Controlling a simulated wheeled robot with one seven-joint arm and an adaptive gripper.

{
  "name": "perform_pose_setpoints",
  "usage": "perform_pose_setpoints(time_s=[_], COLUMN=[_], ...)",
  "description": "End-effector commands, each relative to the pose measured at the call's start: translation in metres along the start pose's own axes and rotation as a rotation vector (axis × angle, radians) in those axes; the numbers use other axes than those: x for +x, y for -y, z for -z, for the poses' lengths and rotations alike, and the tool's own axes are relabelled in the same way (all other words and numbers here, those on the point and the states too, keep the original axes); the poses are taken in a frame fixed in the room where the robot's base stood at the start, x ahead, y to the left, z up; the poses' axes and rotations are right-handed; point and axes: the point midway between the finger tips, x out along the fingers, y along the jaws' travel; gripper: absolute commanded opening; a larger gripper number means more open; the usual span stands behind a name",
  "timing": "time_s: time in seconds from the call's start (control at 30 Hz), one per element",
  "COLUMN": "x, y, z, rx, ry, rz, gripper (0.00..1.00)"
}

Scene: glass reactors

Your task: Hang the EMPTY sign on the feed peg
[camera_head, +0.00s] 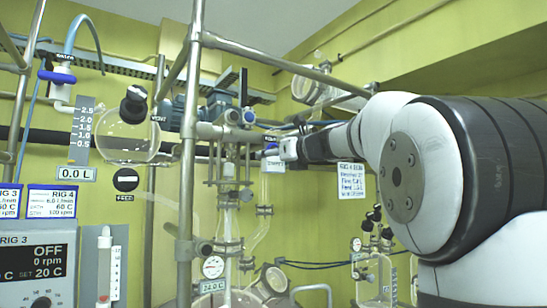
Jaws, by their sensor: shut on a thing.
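My gripper (279,151) reaches left from my arm at mid-frame, in front of the glassware and the back wall. It is shut on a small pale, blue-marked piece (270,152), seen nearly edge-on, which looks like the sign; its lettering cannot be read. A FEED label (125,198) is at the left, below a round black fitting with a white bar (125,180) and a glass vessel (128,140) reading 0.0 L. I cannot make out the feed peg for certain. My gripper is well to the right of this label, with a steel post between them in the picture.
The upright steel post (187,170) and a slanting rail (270,60) frame the space around my gripper. Glass tubing (228,190) stands close below and left of it. A control box (38,265) reading OFF is at lower left. A paper note (351,182) is on the wall.

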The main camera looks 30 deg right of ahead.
Motion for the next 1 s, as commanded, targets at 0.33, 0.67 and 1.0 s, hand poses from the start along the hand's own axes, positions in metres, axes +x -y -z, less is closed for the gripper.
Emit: perform_pose_setpoints(time_s=[0.33,0.67,1.0], x=[0.0012,0.0023,0.0025], y=[-0.0002,-0.0003,-0.0004], z=[0.0038,0.0081,0.0095], rx=[0.0,0.0,0.0], ry=[0.0,0.0,0.0], rz=[0.0,0.0,0.0], gripper=[0.26,0.26,0.26])
